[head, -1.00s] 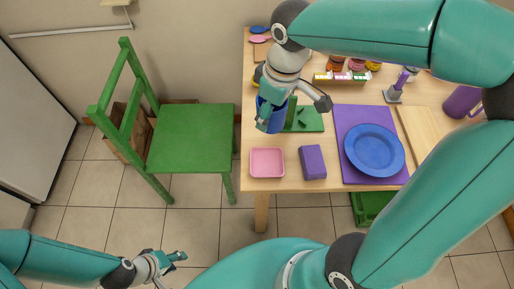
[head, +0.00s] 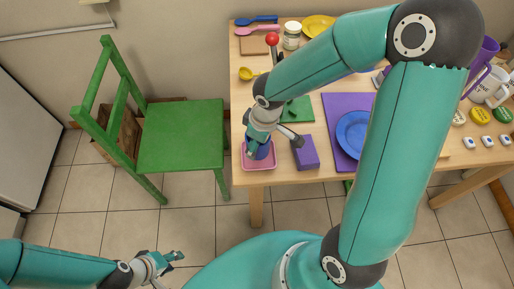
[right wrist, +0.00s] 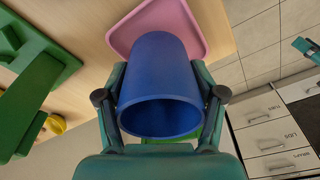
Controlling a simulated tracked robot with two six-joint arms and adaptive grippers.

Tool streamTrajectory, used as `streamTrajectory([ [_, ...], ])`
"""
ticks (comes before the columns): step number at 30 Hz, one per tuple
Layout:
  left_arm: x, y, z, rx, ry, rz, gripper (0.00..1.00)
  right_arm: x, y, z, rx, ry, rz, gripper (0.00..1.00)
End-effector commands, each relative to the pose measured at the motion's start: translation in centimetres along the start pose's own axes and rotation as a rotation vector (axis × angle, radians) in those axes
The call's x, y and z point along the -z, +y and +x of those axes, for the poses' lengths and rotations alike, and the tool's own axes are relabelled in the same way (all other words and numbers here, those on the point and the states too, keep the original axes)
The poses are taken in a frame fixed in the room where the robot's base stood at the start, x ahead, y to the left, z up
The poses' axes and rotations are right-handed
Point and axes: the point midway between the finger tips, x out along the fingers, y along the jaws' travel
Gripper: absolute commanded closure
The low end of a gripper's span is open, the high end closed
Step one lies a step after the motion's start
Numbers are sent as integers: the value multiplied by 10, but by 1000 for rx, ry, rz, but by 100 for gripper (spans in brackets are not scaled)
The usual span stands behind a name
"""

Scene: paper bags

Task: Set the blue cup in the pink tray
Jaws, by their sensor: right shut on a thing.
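The blue cup (head: 262,152) is held by my right gripper (head: 273,141) over the pink tray (head: 258,166), near the table's front left corner. In the right wrist view, the two fingers grip the sides of the cup (right wrist: 160,62), its mouth towards the camera. The pink tray (right wrist: 205,25) shows beyond the cup's base. I cannot tell whether the base touches the tray. My left gripper (head: 176,261) is empty and looks open, low at the left, away from the table.
A purple box (head: 306,153) stands just right of the tray. A green stand (head: 298,109) is behind it, and a blue plate (head: 352,133) lies on a purple mat further right. A green chair (head: 181,135) stands left of the table (head: 237,122).

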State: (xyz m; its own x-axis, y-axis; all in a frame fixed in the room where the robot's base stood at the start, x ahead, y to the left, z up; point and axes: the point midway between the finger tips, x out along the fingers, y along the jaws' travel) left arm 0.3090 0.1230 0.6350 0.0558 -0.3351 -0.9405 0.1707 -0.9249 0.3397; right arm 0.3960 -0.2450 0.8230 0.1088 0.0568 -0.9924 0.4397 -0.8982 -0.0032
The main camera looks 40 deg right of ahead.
Motion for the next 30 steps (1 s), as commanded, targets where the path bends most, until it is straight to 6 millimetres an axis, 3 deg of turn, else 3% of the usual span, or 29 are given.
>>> streamTrajectory([
  [4, 0, -2, 7, 0, 0, 0, 60, -3, 0, 23, 1, -3, 0, 62],
  [12, 0, -2, 6, 0, 0, 0, 60, -4, 0, 26, 1, -2, 0, 62],
  [13, 0, -2, 6, 0, 0, 0, 60, -4, 0, 26, 1, -2, 0, 27],
  [18, 0, -2, 7, 0, 0, 0, 60, -4, 0, 26, 1, -2, 1, 1],
  [30, 0, -2, 5, 0, 0, 0, 60, -4, 1, 22, -1, 1, 2, 1],
])
